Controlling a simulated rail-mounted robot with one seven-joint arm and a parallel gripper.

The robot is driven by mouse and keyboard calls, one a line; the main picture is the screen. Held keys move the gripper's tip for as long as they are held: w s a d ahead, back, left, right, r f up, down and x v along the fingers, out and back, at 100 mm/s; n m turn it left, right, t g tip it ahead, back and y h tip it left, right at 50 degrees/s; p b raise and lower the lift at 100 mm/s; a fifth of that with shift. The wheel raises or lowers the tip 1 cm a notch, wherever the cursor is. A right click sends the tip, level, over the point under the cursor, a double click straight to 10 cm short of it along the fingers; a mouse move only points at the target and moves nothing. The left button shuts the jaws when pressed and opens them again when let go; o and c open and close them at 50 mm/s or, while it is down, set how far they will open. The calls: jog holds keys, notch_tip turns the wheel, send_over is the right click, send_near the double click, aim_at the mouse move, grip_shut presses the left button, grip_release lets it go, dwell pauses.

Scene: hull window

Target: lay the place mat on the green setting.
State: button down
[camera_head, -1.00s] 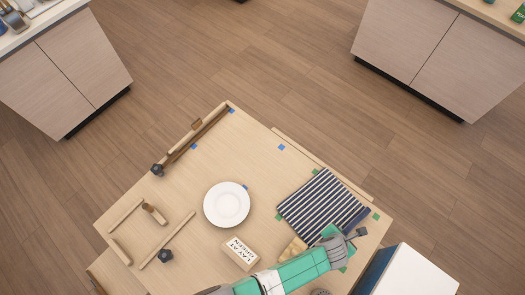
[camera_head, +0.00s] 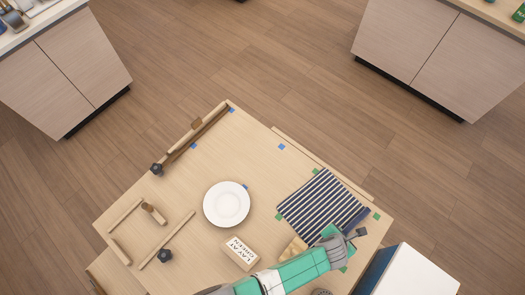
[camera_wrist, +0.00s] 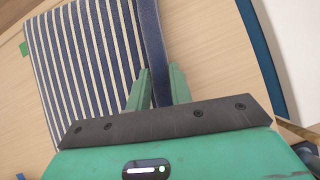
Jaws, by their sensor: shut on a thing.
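The place mat (camera_head: 321,206) is dark blue with pale stripes and lies flat among green corner marks at the table's right side. Green marks show by its far corner (camera_head: 316,171), its left corner (camera_head: 279,216) and its right corner (camera_head: 376,216). The mat also fills the upper left of the wrist view (camera_wrist: 85,60). My gripper (camera_head: 352,232) is at the mat's lower right edge. In the wrist view its green fingers (camera_wrist: 157,88) are shut on the mat's plain blue border strip. Part of the mat's near edge is hidden by my gripper.
A white plate (camera_head: 227,204) with blue marks around it stands left of the mat. A sign block reading "LAY AT GREEN" (camera_head: 241,253) stands nearer. Wooden rails and dark knobs (camera_head: 165,256) lie at the table's left. A white-topped blue box (camera_head: 412,272) stands at right.

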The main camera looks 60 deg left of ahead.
jog(key=c, duration=1.2)
grip_release()
jog(key=shift+o, duration=0.2)
jog(key=shift+r, duration=0.1)
notch_tip(320, 180, up, 6)
jog(key=p, duration=0.7)
